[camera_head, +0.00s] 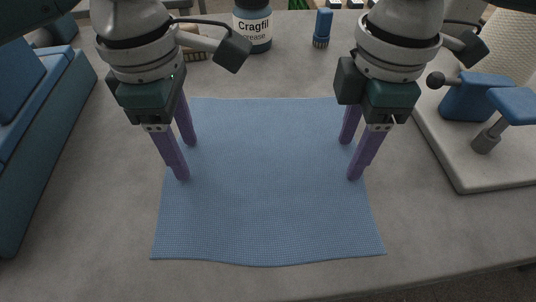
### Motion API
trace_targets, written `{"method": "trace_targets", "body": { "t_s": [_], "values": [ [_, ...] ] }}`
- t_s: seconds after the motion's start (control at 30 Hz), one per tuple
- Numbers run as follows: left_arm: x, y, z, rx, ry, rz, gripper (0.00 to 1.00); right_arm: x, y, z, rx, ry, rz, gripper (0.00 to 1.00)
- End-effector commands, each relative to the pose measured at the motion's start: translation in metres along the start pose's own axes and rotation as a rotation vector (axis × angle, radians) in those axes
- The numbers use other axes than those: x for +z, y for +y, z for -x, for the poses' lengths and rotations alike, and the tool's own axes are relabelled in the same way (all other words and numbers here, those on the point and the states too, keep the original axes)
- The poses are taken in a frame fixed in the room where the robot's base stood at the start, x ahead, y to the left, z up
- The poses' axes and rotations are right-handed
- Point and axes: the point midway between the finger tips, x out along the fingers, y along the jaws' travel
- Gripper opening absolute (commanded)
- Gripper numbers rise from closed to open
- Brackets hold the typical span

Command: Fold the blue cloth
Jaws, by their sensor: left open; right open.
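The blue cloth (268,190) lies flat and spread out on the grey table, with its near edge slightly wavy. My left gripper (186,162) is open over the cloth's left edge, its purple fingers apart and pointing down. My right gripper (351,160) is open over the cloth's right edge, its fingers also pointing down. Nothing shows between the fingers of either gripper. I cannot tell whether the fingertips touch the cloth. The grippers hide parts of the cloth's side edges.
A blue bin (50,150) stands at the left. A white plate with blue clamp parts (470,100) sits at the right. A dark Cragfil jar (252,28) and a small blue brush (322,28) stand at the back. The table (80,260) is clear in front.

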Motion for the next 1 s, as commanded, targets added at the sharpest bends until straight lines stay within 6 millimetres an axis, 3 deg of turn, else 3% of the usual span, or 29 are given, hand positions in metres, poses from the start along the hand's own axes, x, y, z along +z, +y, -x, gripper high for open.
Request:
{"method": "trace_targets", "body": {
  "t_s": [0.37, 1.0],
  "values": [
    [0.0000, -0.0002, -0.0065, -0.001, 0.000, 0.000, 0.57, 0.0001, -0.0002, -0.0065, 0.000, 0.000, 0.000, 0.57],
    [-0.0005, -0.0007, -0.0042, -0.002, 0.001, 0.000, 0.22, 0.0004, -0.0002, -0.0038, -0.001, -0.001, -0.001, 0.22]
  ]
}}
